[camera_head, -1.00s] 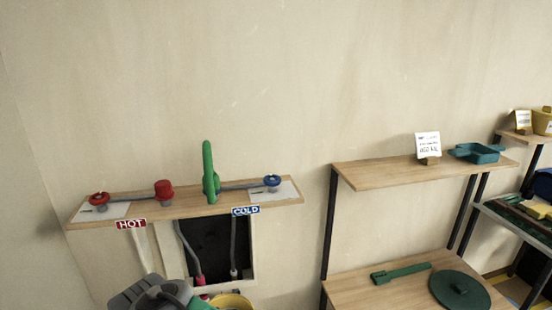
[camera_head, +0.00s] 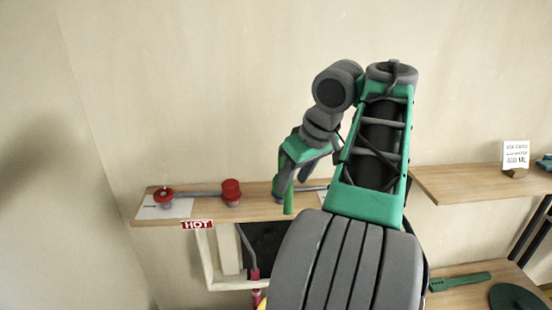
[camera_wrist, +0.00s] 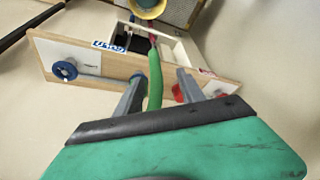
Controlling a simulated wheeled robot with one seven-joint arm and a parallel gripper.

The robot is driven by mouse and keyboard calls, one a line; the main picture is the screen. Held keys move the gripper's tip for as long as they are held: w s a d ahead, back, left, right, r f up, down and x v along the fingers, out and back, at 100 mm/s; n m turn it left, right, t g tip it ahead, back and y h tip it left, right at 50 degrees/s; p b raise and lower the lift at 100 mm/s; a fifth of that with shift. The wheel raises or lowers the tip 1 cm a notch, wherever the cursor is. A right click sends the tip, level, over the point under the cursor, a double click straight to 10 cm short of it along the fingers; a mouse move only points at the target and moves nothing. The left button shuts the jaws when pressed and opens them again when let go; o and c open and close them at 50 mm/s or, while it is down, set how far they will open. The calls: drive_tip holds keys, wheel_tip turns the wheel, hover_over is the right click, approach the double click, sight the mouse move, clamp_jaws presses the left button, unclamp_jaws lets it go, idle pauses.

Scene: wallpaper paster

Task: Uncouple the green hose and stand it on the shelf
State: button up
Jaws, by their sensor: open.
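In the wrist view the hose (camera_wrist: 155,82) runs between the two grey fingers of my gripper (camera_wrist: 159,77). The fingers are open, one on each side of it, the left one looking nearer. I cannot tell whether either touches it. The wooden shelf (camera_head: 460,185) is at the right, partly hidden by my arm.
A red valve (camera_head: 163,195) and red cap (camera_head: 231,192) sit on the ledge (camera_head: 262,200). The blue valve (camera_wrist: 65,70) shows in the wrist view. A white card (camera_head: 515,155) stands on the shelf, with bare board left of it. A lower shelf (camera_head: 470,270) holds green items.

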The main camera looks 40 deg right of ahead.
sight(292, 187)
drive_tip(key=shift+d+r, duration=0.25)
drive_tip(key=shift+d, duration=0.2)
drive_tip(key=b+x, duration=0.6)
drive_tip(key=x, duration=0.1)
drive_tip(key=shift+f, duration=0.3)
clamp_jaws()
drive_tip(key=shift+r, duration=0.1)
idle(0.5)
idle(0.5)
